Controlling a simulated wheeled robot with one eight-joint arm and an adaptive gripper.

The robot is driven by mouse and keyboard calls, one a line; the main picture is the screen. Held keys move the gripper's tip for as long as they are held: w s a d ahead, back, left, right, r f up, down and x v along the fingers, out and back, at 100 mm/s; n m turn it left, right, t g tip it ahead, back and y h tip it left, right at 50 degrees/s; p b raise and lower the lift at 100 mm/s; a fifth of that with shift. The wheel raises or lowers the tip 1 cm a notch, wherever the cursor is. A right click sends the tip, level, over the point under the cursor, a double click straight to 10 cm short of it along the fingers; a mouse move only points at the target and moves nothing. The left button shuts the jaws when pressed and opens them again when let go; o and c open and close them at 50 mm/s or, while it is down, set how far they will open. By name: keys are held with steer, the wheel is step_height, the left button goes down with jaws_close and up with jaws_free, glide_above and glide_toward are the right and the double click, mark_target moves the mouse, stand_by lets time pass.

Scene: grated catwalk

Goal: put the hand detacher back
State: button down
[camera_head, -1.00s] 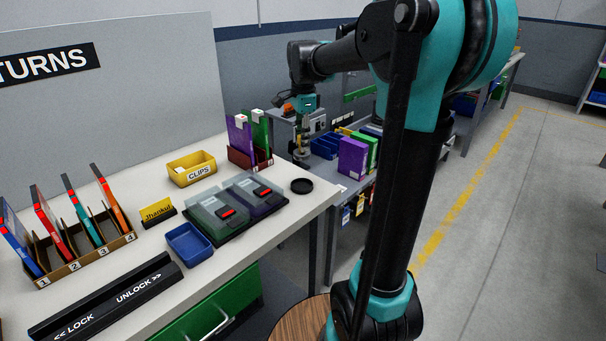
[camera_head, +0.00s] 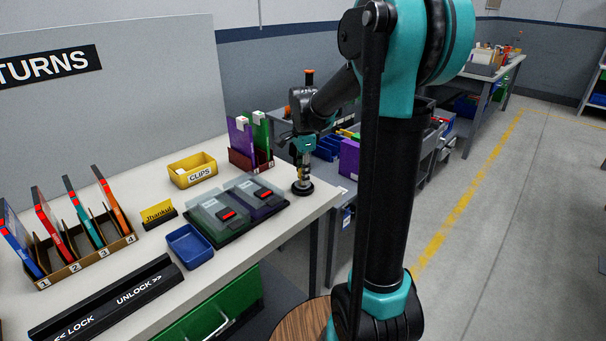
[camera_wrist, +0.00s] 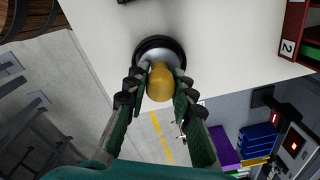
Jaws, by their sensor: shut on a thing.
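The hand detacher (camera_head: 302,186) has a rounded brass-yellow handle above a silvery metal base. My gripper (camera_head: 302,168) is shut on its handle and holds it upright over the far right corner of the white table (camera_head: 316,198). The wrist view shows the yellow handle (camera_wrist: 160,83) between the fingertips of my gripper (camera_wrist: 158,86). A round black pad (camera_wrist: 176,46) rings the metal base there. The detacher sits at this pad; I cannot tell whether it rests fully on it.
A tray with two clear-lidded boxes (camera_head: 232,207) lies just left of the detacher. A dark red file holder (camera_head: 240,158) with purple and green folders stands behind. The yellow clips bin (camera_head: 193,170) and blue tray (camera_head: 189,246) are further left. The table edge is close on the right.

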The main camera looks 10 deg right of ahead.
steer(key=shift+f, duration=0.1)
steer(key=c, duration=1.3)
jaws_free()
step_height(320, 180, up, 12)
steer(key=shift+s+r, duration=0.15)
